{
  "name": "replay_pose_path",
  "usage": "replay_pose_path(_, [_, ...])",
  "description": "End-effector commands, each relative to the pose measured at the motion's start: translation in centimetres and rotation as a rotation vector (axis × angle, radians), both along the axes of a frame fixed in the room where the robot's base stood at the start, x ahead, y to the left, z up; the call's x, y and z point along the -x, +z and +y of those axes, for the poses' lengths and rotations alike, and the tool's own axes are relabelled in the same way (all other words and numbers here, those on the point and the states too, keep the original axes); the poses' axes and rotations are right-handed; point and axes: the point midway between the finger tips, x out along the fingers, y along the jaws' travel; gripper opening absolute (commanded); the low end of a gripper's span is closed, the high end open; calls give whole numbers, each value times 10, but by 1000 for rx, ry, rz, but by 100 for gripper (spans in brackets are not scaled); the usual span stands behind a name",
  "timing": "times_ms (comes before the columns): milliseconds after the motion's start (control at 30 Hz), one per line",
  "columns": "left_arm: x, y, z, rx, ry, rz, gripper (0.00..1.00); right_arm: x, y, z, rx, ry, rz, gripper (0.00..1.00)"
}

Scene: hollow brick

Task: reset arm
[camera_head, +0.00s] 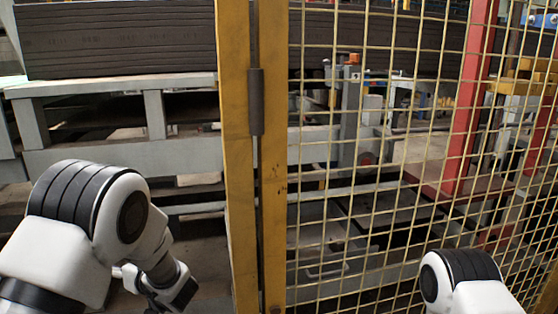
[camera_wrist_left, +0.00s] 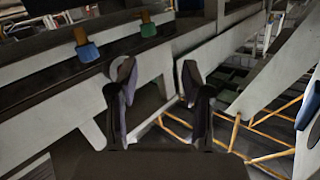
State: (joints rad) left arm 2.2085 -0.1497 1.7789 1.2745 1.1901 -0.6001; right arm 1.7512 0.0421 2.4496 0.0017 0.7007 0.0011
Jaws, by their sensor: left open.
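My left arm comes in at the lower left of the head view. It is bent, and its gripper (camera_head: 165,295) hangs low near the bottom edge, left of the yellow fence post. In the left wrist view the gripper (camera_wrist_left: 157,82) has its two dark fingers spread apart, with nothing between them. My right arm shows only as a white and black joint at the lower right of the head view, in front of the mesh. My right gripper is out of the picture.
A yellow post (camera_head: 236,150) and mesh fence (camera_head: 400,180) stand close ahead, from the middle to the right. Behind them is a grey conveyor frame (camera_head: 120,158) with a dark stack (camera_head: 118,40) on it. A blue block (camera_wrist_left: 88,52) and a green block (camera_wrist_left: 148,30) show in the wrist view.

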Motion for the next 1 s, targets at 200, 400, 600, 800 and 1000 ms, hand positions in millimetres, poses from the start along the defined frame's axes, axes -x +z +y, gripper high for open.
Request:
replay_pose_path(200, [48,17,9,17,-122,297,49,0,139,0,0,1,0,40])
replay_pose_path(400, [126,1,-4,143,-309,589,49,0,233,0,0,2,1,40])
replay_pose_path(600, [232,-7,-37,372,-483,859,49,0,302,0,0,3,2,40])
replay_pose_path(800, [335,-13,-86,662,-624,1077,49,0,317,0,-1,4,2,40])
replay_pose_path(1000, [383,-10,-121,872,-668,1173,49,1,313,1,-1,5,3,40])
